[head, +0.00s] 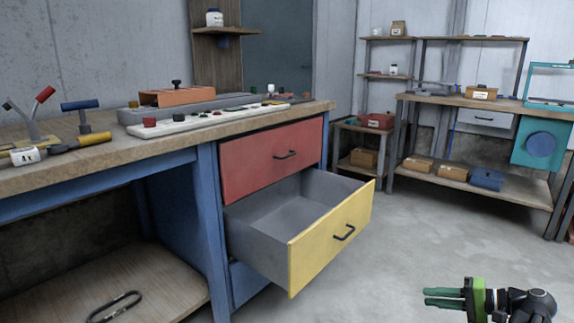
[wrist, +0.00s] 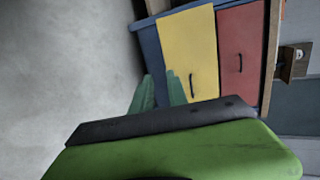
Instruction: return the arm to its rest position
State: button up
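My gripper (head: 432,297), with green fingers, is at the bottom right of the head view, over the grey floor and to the right of the open yellow drawer (head: 330,238). Its two fingers are parallel with a gap between them and nothing held. In the wrist view the fingertips (wrist: 160,88) show past the green gripper body, against the floor and the yellow drawer front (wrist: 188,55). The gripper is apart from the drawer. Most of my arm is out of view.
The yellow drawer is pulled out and looks empty; the red drawer (head: 270,158) above it is shut. A workbench (head: 165,155) with tools and a white strip is on the left. A shelf bench (head: 475,103) stands at the back right. The floor (head: 420,225) between is clear.

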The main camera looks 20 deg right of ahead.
jog(key=w+a+f+n+g+p, duration=0.1)
jog(key=w+a+g+p, duration=0.25)
jog(key=a, duration=0.35)
jog(key=w+a+n+g+h+p, duration=0.1)
jog(key=w+a+n+g+p, duration=0.1)
jog(key=w+a, duration=0.35)
jog(key=w+a+f+n+g+p, duration=0.1)
jog(key=w+a+g+p, duration=0.15)
jog(key=a, duration=0.55)
jog(key=w+a+r+n+g+h+p, duration=0.1)
jog(key=a+n+g+h+p, duration=0.2)
jog(key=a, duration=0.8)
jog(key=w+a+r+n+h+p, duration=0.15)
jog(key=a+n+h+p, duration=0.3)
jog(key=a, duration=0.65)
notch_tip(320, 180, up, 38)
jog(key=p, duration=3.8)
jog(key=shift+s+m, duration=0.15)
jog(key=shift+m, duration=0.2)
jog(key=shift+f, duration=0.1)
